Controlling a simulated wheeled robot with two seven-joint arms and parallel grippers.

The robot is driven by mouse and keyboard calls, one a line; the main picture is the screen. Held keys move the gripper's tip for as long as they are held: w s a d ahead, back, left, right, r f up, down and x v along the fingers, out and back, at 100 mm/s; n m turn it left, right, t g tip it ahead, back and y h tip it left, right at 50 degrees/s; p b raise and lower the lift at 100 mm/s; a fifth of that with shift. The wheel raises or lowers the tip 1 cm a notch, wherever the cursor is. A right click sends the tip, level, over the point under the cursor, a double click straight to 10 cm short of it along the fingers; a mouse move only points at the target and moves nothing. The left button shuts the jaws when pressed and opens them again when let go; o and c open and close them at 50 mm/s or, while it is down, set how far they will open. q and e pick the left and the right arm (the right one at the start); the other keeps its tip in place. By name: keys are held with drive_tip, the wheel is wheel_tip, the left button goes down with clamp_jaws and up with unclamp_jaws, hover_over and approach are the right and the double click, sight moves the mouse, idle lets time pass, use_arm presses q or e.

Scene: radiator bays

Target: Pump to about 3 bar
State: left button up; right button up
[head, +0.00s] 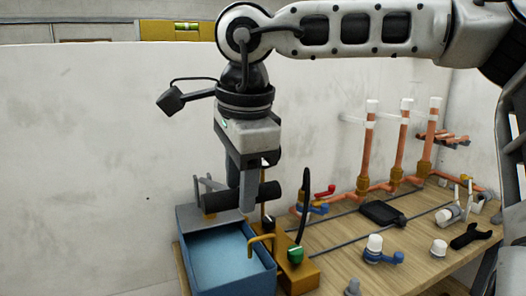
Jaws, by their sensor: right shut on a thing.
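The test pump is a blue open tank (187,246) at the left end of the wooden bench, with a pale blue inside. A brass-coloured block (299,276) is at its right side, with a bent yellow pipe (262,239). A black cylindrical handle (217,203) lies across above the tank's back edge, by grey lever bars (203,184). My right gripper (247,192) points down and is shut on this handle, around its middle. A green fitting (295,255) with a black hose (304,205) rises from the block. No pressure reading can be made out. My left gripper is not in view.
Copper pipes (367,145) with white caps stand at the back right. A black flat item (383,213), a blue-handled valve (378,252), a dark wrench (471,236) and small white-capped parts lie on the bench (345,270). A pale wall (80,150) is behind.

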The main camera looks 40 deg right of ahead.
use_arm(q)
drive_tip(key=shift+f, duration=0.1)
use_arm(e)
drive_tip(key=shift+f, duration=0.1)
drive_tip(key=shift+s+f+b, duration=0.15)
drive_tip(key=shift+f+b, duration=0.55)
drive_tip(key=shift+b, duration=0.35)
drive_tip(key=shift+s+f+t+b, duration=0.2)
drive_tip(key=shift+f+b, duration=0.15)
drive_tip(key=shift+b, duration=0.25)
drive_tip(key=shift+s+f+t+b, duration=0.1)
drive_tip(key=shift+f+t+b, duration=0.1)
drive_tip(key=shift+f+b, duration=0.25)
use_arm(q)
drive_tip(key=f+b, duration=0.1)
drive_tip(key=b, duration=0.1)
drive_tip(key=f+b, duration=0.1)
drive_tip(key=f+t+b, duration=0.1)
drive_tip(key=b, duration=0.1)
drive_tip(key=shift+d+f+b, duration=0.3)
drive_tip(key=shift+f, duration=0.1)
use_arm(e)
drive_tip(key=f, duration=0.1)
drive_tip(key=s+f+t, duration=0.1)
drive_tip(key=f, duration=0.1)
drive_tip(key=shift+a+h, duration=0.2)
drive_tip(key=shift+h, duration=0.1)
